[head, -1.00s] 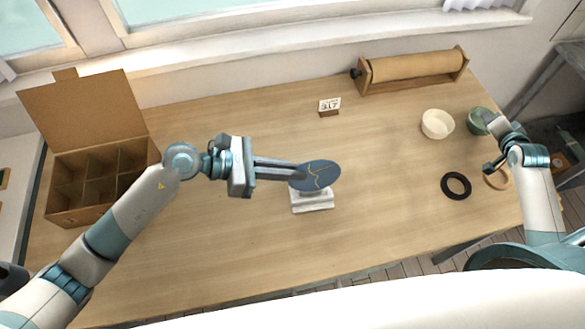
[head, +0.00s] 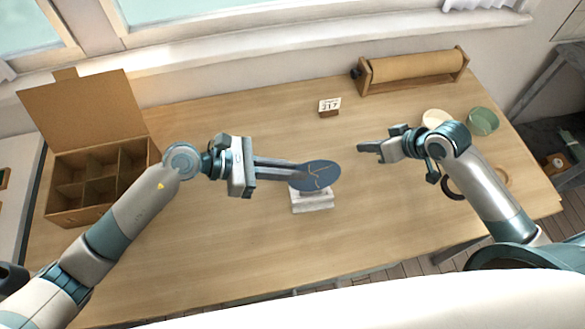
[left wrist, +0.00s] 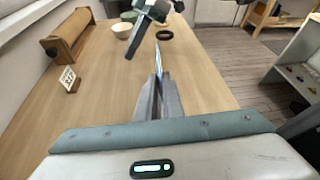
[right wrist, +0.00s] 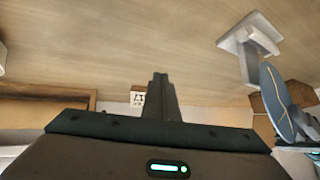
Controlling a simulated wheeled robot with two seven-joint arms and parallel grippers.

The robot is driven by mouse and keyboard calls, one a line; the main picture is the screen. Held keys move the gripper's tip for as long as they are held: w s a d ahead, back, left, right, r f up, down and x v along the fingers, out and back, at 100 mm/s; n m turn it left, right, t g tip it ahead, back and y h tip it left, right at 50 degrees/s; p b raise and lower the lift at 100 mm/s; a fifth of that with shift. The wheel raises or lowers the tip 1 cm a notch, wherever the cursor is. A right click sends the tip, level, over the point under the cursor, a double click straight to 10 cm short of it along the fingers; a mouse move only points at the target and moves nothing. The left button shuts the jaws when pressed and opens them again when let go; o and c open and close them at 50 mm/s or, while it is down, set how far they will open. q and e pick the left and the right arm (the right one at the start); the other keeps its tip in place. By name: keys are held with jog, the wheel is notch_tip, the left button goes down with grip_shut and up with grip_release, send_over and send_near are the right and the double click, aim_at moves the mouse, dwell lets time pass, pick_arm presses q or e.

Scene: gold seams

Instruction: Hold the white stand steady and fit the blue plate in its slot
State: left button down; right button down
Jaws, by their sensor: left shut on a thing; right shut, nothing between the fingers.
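The blue plate (head: 322,174) with gold seams is held at its left edge by my left gripper (head: 300,172), which is shut on it. The plate is right over the white stand (head: 312,202) on the table; the head view does not show clearly whether it sits in the slot. In the right wrist view the plate (right wrist: 279,103) stands on edge close to the stand (right wrist: 240,40). In the left wrist view the plate (left wrist: 158,60) is a thin edge between the fingers. My right gripper (head: 362,148) is shut and empty, to the right of the plate and apart from it.
A cardboard box (head: 85,215) with compartments stands at the left. A paper roll (head: 415,66) and a small calendar (head: 329,106) stand at the back. A white bowl (head: 436,117), green bowl (head: 483,120) and black ring (head: 450,188) are near my right arm. The front middle is clear.

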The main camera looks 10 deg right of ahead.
jog(key=s+a+n+g, duration=0.1)
jog(key=s+a+n, duration=0.1)
jog(key=s+a, duration=0.1)
jog(key=s+a+n+g+y, duration=0.1)
jog(key=s+a+n, duration=0.1)
jog(key=s+a, duration=0.2)
jog(key=s+a+n+g, duration=0.2)
jog(key=s+a, duration=0.1)
jog(key=s, duration=0.1)
jog(key=shift+a+r+n, duration=0.15)
jog(key=shift+a+n, duration=0.25)
jog(key=shift+a+r+n+t, duration=0.3)
jog(key=shift+a+n, duration=0.2)
jog(key=shift+n, duration=0.4)
jog(key=shift+f, duration=0.15)
